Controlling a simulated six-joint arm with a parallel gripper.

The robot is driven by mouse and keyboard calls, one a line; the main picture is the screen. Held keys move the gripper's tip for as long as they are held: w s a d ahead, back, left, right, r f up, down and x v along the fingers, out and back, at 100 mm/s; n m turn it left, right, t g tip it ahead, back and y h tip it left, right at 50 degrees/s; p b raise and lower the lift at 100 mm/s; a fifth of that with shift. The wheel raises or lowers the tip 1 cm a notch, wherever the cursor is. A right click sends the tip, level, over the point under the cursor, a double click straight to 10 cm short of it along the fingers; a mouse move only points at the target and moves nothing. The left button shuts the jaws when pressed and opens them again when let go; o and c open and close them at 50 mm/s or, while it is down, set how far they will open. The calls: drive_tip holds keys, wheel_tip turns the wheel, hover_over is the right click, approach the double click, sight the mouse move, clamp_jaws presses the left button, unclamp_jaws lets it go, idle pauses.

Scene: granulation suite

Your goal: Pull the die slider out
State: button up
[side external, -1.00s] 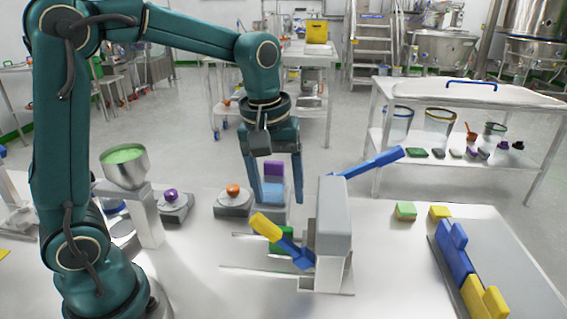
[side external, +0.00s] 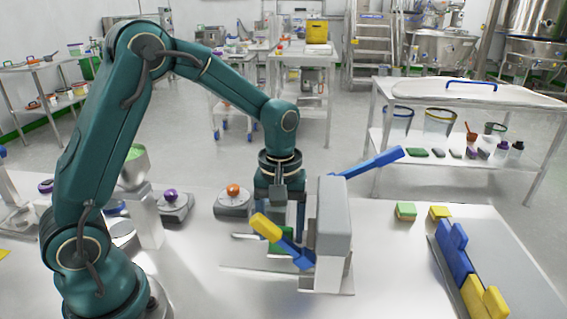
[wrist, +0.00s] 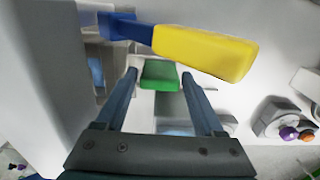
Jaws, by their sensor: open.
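A green block (side external: 284,232), seemingly the die slider's handle, sits low beside the grey press housing (side external: 333,220). In the wrist view the green block (wrist: 160,74) lies between my two fingertips, with a small gap on each side. My gripper (side external: 282,228) is open and points down at the block, just left of the housing. In the side view a lever with a yellow grip (side external: 266,227) and blue arm crosses in front and partly hides the block and fingers. The yellow grip (wrist: 205,50) also shows close to the fingertips in the wrist view.
A second blue lever (side external: 370,163) sticks out behind the housing to the right. Orange (side external: 233,189) and purple (side external: 170,195) knobs on grey bases stand to the left. Blue and yellow blocks (side external: 455,250) line the right side. The tabletop between them and the housing is mostly clear.

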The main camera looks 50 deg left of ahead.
clamp_jaws()
drive_tip(key=s+a, duration=0.8)
drive_tip(key=a, duration=0.1)
drive_tip(key=shift+s, duration=0.4)
unclamp_jaws()
drive_tip(key=shift+d, duration=0.1)
drive_tip(key=shift+r, duration=2.65)
